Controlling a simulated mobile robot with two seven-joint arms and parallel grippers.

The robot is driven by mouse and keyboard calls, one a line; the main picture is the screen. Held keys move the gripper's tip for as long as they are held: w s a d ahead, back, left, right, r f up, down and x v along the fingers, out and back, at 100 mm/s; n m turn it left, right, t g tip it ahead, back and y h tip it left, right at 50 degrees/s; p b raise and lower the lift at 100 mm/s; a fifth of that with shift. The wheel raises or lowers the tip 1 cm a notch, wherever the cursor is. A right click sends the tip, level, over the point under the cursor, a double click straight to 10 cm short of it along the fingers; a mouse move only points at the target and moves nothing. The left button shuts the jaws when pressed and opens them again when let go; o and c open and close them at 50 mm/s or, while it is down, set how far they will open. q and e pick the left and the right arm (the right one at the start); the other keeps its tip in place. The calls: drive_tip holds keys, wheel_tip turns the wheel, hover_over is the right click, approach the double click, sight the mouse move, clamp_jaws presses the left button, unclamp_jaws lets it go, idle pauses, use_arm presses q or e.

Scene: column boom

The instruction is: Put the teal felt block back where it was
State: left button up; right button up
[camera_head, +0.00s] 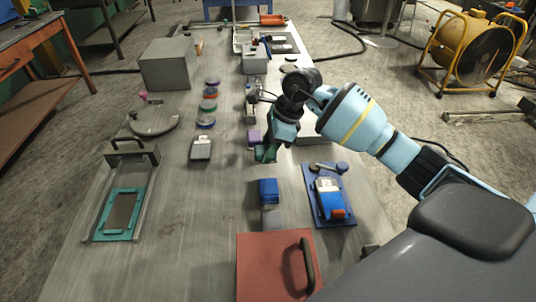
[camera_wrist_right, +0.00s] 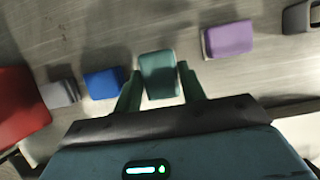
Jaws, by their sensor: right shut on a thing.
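The teal felt block (camera_wrist_right: 158,74) sits between the two fingers of my right gripper (camera_wrist_right: 160,90) in the right wrist view. The fingers are shut on its sides. In the head view, the right gripper (camera_head: 267,152) points down over the table, and the block (camera_head: 262,157) shows as a small green patch under it, partly hidden. I cannot tell whether the block touches the table. It is in line between a purple block (camera_head: 254,136) and a blue block (camera_head: 269,190), apart from both. My left gripper is not in view.
A grey block (camera_head: 271,218) and a red lidded box (camera_head: 262,270) stand nearer. A blue tray (camera_head: 343,213) lies to the right. A teal frame (camera_head: 99,216) lies at left. The table between is mostly bare.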

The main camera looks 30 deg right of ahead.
drive_tip(key=shift+f, duration=1.4)
drive_tip(key=shift+f, duration=0.2)
drive_tip(key=o, duration=1)
drive_tip(key=shift+r, duration=0.15)
drive_tip(key=v, duration=1.2)
drive_tip(key=shift+s, duration=0.15)
